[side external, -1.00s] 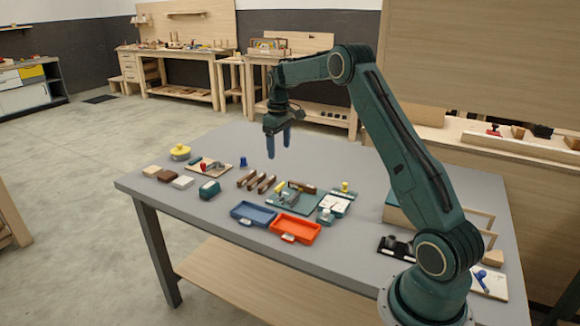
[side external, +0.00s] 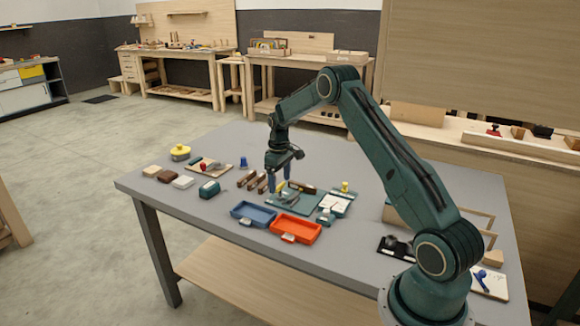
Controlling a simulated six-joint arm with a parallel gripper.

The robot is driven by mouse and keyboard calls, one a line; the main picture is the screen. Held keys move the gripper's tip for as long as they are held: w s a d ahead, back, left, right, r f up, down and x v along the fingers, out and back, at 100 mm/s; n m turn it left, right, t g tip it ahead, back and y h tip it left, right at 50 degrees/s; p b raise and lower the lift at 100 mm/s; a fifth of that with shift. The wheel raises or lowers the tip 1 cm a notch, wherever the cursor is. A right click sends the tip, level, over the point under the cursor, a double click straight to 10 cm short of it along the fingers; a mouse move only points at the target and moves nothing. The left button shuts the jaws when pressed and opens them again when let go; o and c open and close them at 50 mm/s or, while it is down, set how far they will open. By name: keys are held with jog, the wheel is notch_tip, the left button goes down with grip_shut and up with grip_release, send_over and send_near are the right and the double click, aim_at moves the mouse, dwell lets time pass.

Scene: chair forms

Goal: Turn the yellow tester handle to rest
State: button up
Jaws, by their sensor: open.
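The yellow tester handle (side external: 280,187) stands up from the teal tester plate (side external: 303,205) near the middle of the table. A grey metal part is beside it on the plate. My gripper (side external: 279,182) points down over the left end of the plate, with its blue fingers open. In this view the yellow handle shows between and just below the fingertips. I cannot tell whether the fingers touch it, and part of it is hidden by them.
A blue tray (side external: 253,214) and an orange tray (side external: 295,228) lie in front of the plate. Several brown-handled tools (side external: 257,182) lie to its left.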

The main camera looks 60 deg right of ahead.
jog(key=shift+f, duration=0.55)
jog(key=c, duration=1)
